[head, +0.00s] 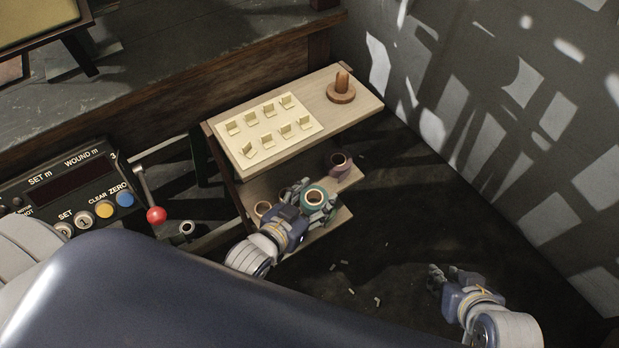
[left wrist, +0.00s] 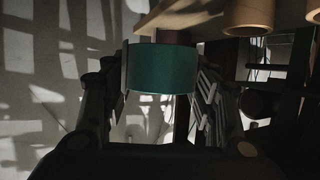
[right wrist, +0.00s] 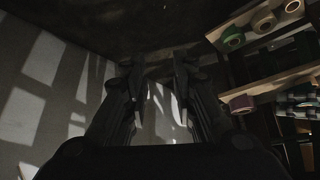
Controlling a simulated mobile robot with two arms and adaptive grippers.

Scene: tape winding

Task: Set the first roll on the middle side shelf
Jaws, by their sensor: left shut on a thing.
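My left gripper (head: 318,205) is shut on a teal roll (head: 315,196) with a tan core. The teal roll (left wrist: 162,68) fills the space between the fingers in the left wrist view. In the head view it overlaps the side shelves, near the middle side shelf (head: 270,188); I cannot tell whether it touches a board. A mauve roll (head: 340,166) stands at that shelf's right end and also shows in the right wrist view (right wrist: 241,104). My right gripper (right wrist: 158,72) is open and empty, away from the shelves at the lower right of the head view.
The top board (head: 350,108) carries a cream tray (head: 270,150) with several small clips and a wooden spindle (head: 341,92). A tan roll (head: 262,208) is left of my left gripper. A green roll (right wrist: 232,40) stands on another shelf. A red-knobbed lever (head: 156,215) is at left.

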